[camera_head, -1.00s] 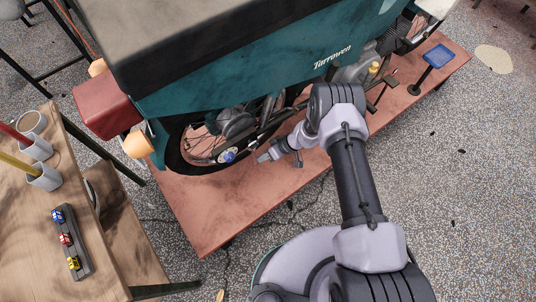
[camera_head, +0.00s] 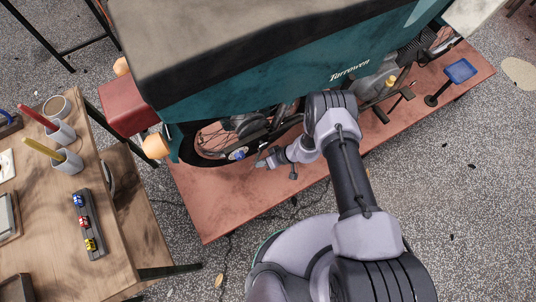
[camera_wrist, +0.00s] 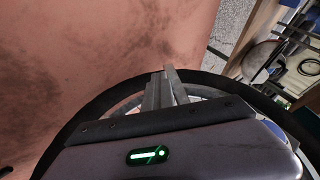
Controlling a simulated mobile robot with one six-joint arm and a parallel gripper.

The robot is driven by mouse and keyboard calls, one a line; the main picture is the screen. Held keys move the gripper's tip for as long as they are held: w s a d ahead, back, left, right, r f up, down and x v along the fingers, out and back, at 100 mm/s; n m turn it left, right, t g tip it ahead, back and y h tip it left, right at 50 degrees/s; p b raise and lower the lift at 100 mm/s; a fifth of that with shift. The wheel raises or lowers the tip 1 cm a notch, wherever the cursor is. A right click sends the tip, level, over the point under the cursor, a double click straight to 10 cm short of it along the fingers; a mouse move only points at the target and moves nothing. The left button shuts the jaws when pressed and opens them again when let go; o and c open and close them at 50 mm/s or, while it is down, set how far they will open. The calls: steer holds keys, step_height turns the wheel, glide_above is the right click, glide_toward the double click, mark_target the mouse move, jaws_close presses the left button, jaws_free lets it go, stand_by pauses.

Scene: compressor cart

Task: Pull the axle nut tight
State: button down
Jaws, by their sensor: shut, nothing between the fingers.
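The small blue piece at the rear wheel's hub (camera_head: 238,155) looks like the axle nut, but it is too small to make out its shape. It sits low on the wheel (camera_head: 205,158) under the teal body. My gripper (camera_head: 261,164) is just right of the hub and slightly lower in the head view, apart from it. Its fingers are shut and empty. In the wrist view the closed fingers (camera_wrist: 166,88) lie in front of the dark tyre (camera_wrist: 100,103), and the nut is not visible there.
The machine stands on a reddish platform (camera_head: 215,215). The teal body (camera_head: 270,85) overhangs the wheel. At left a wooden bench (camera_head: 45,225) holds cups and a dark rack (camera_head: 89,222) with blue, red and yellow pieces. Speckled floor at right (camera_head: 460,180) is free.

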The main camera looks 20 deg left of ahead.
steer(key=shift+s+a+r, duration=0.2)
steer(key=shift+s+a, duration=0.5)
steer(key=shift+s, duration=0.2)
steer(key=shift+s+a+r+g+y+b, duration=0.35)
steer(key=shift+s+a+g+y, duration=0.15)
steer(key=shift+g+y, duration=0.2)
